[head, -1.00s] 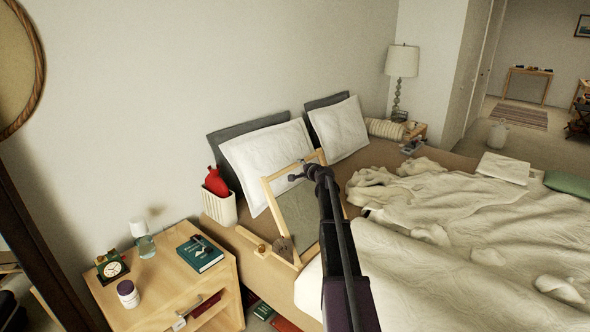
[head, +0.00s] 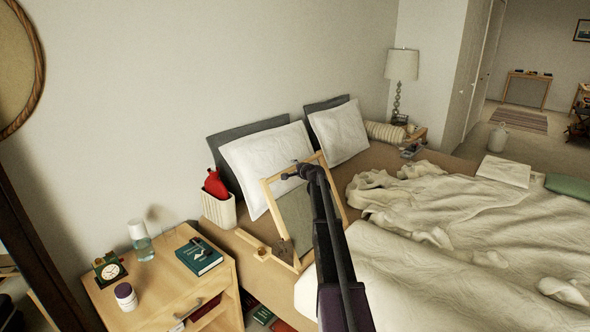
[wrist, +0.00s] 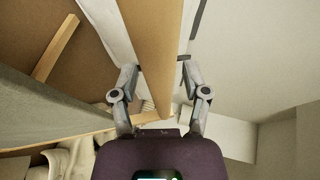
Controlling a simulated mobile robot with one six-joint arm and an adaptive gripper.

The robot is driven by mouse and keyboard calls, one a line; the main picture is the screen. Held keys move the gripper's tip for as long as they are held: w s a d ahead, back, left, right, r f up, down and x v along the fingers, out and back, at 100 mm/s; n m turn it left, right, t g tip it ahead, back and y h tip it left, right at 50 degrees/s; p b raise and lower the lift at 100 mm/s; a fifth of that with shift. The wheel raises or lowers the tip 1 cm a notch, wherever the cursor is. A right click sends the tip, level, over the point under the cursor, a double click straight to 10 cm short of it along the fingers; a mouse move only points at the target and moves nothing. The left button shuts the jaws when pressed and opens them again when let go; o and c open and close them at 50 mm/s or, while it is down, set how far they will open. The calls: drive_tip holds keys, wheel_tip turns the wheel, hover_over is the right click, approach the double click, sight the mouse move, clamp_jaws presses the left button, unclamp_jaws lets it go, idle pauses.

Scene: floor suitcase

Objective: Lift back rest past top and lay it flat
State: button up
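The back rest (head: 297,207) is a light wooden frame with a grey fabric panel. It leans at a slant on the near side of the bed, its top toward the pillows. In the head view my gripper (head: 285,177) is at its top rail. In the wrist view my gripper (wrist: 157,68) has its fingers parted, one on each side of a wooden bar (wrist: 154,40) that looks like this rail. Narrow gaps seem to show beside the bar; contact is unclear. My arm hides part of the frame's right side.
White pillows (head: 262,160) lie behind the back rest. A white bin (head: 219,209) with a red object stands to its left. The nightstand (head: 180,290) holds a clock, bottles and books. A rumpled blanket (head: 450,220) covers the bed to the right.

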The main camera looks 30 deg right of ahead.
clamp_jaws()
drive_tip(key=s+d+r+p, duration=0.2)
drive_tip(key=s, duration=0.3)
drive_tip(key=s+d+r+p, duration=0.1)
drive_tip(key=s+d, duration=0.1)
drive_tip(key=s, duration=0.4)
drive_tip(key=shift+r+p, duration=0.35)
